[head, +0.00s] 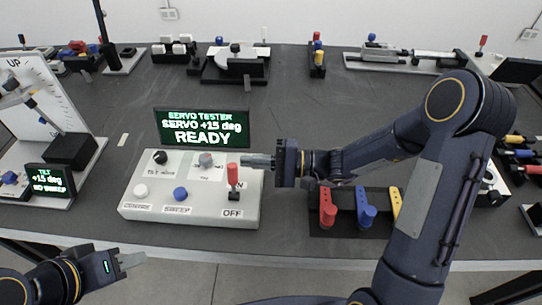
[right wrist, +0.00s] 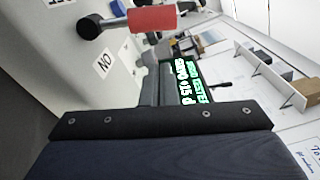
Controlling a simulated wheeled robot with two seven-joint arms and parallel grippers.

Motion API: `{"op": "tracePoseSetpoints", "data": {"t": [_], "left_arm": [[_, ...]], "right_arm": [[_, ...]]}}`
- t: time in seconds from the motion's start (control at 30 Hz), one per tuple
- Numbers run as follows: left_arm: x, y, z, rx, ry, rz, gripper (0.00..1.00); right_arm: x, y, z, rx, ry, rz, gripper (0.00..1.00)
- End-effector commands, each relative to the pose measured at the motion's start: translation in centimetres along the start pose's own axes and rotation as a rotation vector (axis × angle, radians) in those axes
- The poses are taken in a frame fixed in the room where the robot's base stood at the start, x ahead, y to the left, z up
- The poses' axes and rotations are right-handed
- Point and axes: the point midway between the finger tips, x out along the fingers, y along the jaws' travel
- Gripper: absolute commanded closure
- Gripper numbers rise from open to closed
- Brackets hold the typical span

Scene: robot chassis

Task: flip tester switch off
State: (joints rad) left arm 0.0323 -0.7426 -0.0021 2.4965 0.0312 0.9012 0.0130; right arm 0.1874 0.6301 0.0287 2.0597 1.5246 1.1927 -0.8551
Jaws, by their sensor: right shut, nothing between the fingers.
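The white servo tester box (head: 150,208) sits on the dark bench in the head view. Its switch has a red handle (head: 233,175) standing up between a partly covered ON label and the OFF label (head: 232,213). My right gripper (head: 250,161) is shut and empty, its tips just right of the red handle's top; contact cannot be told. In the right wrist view the red handle (right wrist: 166,18) and ON label (right wrist: 104,64) show beyond the dark shut fingers (right wrist: 165,120). My left gripper (head: 130,261) is low at the left, over the bench's front edge, away from the box; its opening is unclear.
The tester screen (head: 203,128) behind the box reads SERVO +15 deg READY. The box also carries a black knob (head: 160,157), a grey knob (head: 206,159), a white button (head: 141,191) and a blue button (head: 180,194). Coloured levers (head: 328,208) stand to the right, under my right arm.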

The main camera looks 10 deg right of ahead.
Motion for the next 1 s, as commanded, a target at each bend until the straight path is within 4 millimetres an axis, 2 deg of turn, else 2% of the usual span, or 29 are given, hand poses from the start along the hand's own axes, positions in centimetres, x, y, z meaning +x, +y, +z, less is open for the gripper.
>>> {"op": "tracePoseSetpoints", "data": {"t": [0.1, 0.23, 0.67, 1.0], "left_arm": [[-0.4, 0.2, -0.2, 0.000, 0.000, 0.000, 0.64], [-0.5, 0.2, -0.2, 0.000, 0.000, 0.000, 0.64], [-0.4, 0.2, -0.2, 0.000, 0.000, 0.000, 0.64], [0.8, -0.3, 0.4, 0.000, 0.000, 0.000, 0.64]], "right_arm": [[0.3, -0.2, 1.6, -0.001, 0.000, 0.001, 1.00], [0.5, -0.1, 2.3, 0.000, 0.000, 0.000, 1.00], [0.5, 0.0, 2.5, -0.004, 0.001, 0.000, 1.00], [0.5, -0.1, 2.6, -0.063, 0.001, -0.001, 1.00]]}}
